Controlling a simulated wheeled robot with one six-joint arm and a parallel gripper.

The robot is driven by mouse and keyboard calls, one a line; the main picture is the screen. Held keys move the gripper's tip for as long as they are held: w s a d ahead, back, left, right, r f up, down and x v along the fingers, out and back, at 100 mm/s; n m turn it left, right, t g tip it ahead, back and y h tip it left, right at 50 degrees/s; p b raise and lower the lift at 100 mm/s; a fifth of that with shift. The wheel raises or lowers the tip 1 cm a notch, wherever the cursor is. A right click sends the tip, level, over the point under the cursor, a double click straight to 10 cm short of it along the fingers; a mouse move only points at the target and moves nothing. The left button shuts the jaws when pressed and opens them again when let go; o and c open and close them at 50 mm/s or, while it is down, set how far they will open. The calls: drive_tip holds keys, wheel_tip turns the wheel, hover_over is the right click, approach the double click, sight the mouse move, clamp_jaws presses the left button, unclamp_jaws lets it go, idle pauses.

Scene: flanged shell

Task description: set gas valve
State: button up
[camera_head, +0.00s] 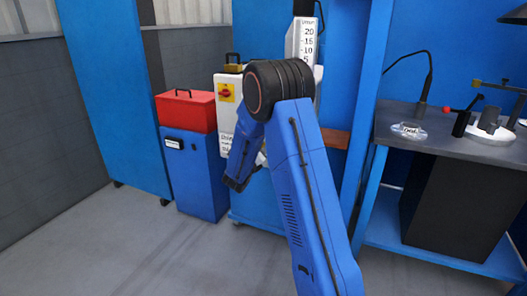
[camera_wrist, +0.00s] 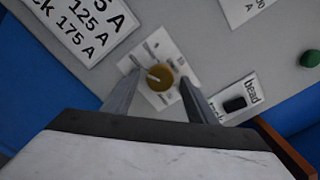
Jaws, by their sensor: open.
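A white gauge (camera_head: 306,42) with a printed scale of 20, 15, 10 and lower stands upright in the head view. Its lower part is hidden behind my arm, and I cannot make out a gas valve there. In the wrist view a round brass-coloured knob (camera_wrist: 160,79) with a pale pointer line sits on a white marked plate on a grey panel. My gripper (camera_wrist: 160,75) is open, with one finger to each side of the knob. I cannot tell whether the fingers touch it.
In the wrist view a label with ampere values (camera_wrist: 80,22), a black rocker switch (camera_wrist: 235,104) and a green button (camera_wrist: 310,58) surround the knob. In the head view a red toolbox (camera_head: 186,110) tops a blue cabinet (camera_head: 195,175); a dark workbench (camera_head: 450,140) stands right.

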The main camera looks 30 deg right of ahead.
drive_tip(key=c, duration=1.1)
drive_tip(key=shift+o, duration=0.2)
drive_tip(key=shift+m, duration=0.4)
drive_tip(key=m, duration=2.2)
drive_tip(key=shift+a+m, duration=0.1)
drive_tip(key=shift+m, duration=0.3)
drive_tip(key=shift+f, duration=0.1)
